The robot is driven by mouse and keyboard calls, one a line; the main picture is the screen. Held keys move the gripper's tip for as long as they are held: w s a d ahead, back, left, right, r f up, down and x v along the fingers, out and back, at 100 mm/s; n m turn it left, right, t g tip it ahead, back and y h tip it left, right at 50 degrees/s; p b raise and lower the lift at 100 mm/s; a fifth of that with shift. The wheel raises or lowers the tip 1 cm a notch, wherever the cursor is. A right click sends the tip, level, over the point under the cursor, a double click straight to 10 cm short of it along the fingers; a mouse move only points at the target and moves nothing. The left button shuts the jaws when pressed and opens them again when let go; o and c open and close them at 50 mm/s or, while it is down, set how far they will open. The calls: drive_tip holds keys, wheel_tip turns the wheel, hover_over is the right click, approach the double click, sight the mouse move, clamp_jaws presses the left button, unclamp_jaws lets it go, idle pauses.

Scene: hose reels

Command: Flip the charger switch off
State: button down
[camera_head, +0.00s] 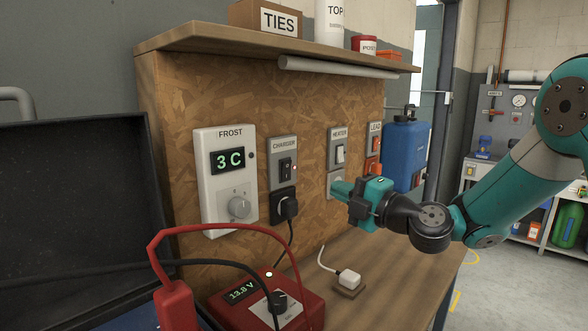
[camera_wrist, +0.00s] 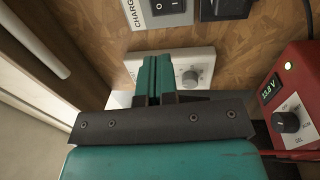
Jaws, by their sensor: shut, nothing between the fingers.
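The charger switch (camera_head: 287,168) is a black rocker on a grey plate labelled CHARGER, on the chipboard panel right of the FROST unit. In the wrist view the same switch (camera_wrist: 166,7) shows at the top edge, partly cut off, with I and O marks. I cannot tell which side of the rocker is pressed in. My gripper (camera_head: 340,188) is shut and empty, to the right of the switch and slightly lower, apart from it in the picture. In the wrist view its teal fingers (camera_wrist: 154,65) are together, below the switch and in front of the FROST unit.
The FROST thermostat (camera_head: 227,180) is to the left. A black plug (camera_head: 289,207) sits below the charger switch. The HEATER switch (camera_head: 340,154) and LEAD switch (camera_head: 374,141) are to the right. A red charger box (camera_head: 245,296) with cables stands on the bench below.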

sight(286, 167)
drive_tip(key=p+x, duration=0.8)
drive_tip(key=x, duration=0.4)
drive_tip(key=shift+a+r, duration=0.15)
drive_tip(key=shift+w+a+p, duration=0.35)
drive_tip(key=shift+w+p, duration=0.05)
drive_tip(key=shift+w+d, duration=0.1)
drive_tip(key=shift+a, duration=0.3)
drive_tip(key=shift+d, duration=0.15)
drive_tip(key=shift+s+d+b, duration=0.2)
drive_tip(key=shift+b, duration=0.65)
drive_tip(key=b+v, duration=0.3)
drive_tip(key=b, duration=0.1)
drive_tip(key=shift+s, duration=0.1)
drive_tip(key=s+d+r+b, duration=0.2)
drive_tip(key=s+d+b, duration=0.3)
drive_tip(key=s+d, duration=0.2)
drive_tip(key=shift+d, duration=0.2)
